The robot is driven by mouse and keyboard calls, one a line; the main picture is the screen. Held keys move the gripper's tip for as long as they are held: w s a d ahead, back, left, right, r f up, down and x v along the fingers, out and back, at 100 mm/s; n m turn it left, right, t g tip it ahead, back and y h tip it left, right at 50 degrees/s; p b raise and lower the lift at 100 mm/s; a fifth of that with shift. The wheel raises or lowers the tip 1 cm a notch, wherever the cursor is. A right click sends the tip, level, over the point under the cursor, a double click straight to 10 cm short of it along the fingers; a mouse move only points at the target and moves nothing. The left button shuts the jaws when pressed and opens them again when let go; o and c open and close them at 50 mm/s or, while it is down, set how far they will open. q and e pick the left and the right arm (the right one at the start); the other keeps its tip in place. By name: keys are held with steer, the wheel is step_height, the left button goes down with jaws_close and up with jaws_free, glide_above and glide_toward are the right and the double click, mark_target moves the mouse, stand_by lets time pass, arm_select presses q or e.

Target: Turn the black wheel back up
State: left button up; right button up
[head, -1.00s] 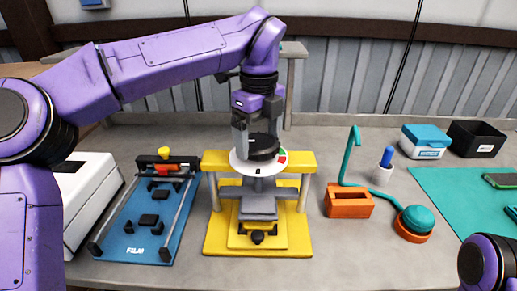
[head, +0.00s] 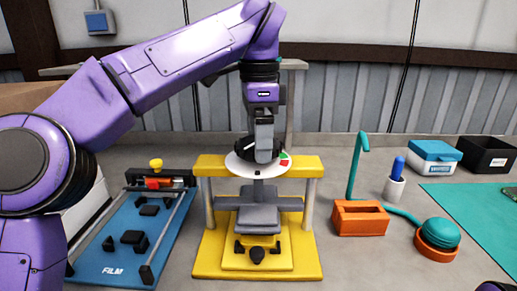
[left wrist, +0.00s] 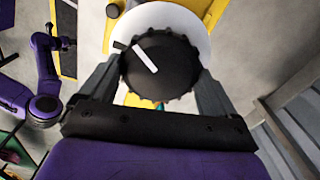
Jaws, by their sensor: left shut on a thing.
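The black wheel (head: 243,147) sits on a round white dial plate (head: 238,163) on top of the yellow press frame (head: 210,166). The plate has a green and a red mark at its right. In the left wrist view the ribbed wheel (left wrist: 165,72) shows a white pointer line slanting to the upper left. My left gripper (head: 265,155) comes down from above and is shut on the wheel, one finger on each side. In the left wrist view part of my right arm shows small at the left; its fingers are too small to tell.
A blue film tray (head: 118,262) lies left of the press. To the right stand an orange block (head: 360,220), a teal hook (head: 354,170), a white cup with a blue item (head: 395,185), and a teal ball (head: 440,232). Blue-lidded (head: 432,158) and black (head: 487,156) boxes stand farther back.

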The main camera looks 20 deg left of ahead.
arm_select(q)
steer(key=n+b, duration=0.2)
steer(key=n, duration=0.2)
steer(key=shift+f+n+b, duration=0.1)
steer(key=shift+n+b, duration=0.25)
steer(key=shift+n, duration=0.05)
stand_by(0.4)
steer(key=o, duration=0.8)
steer(key=shift+c, duration=0.2)
step_height(320, 180, up, 11)
steer(key=p, duration=0.9)
steer(key=shift+f, duration=0.2)
steer(key=shift+a+f, duration=0.1)
steer(key=shift+a, duration=0.05)
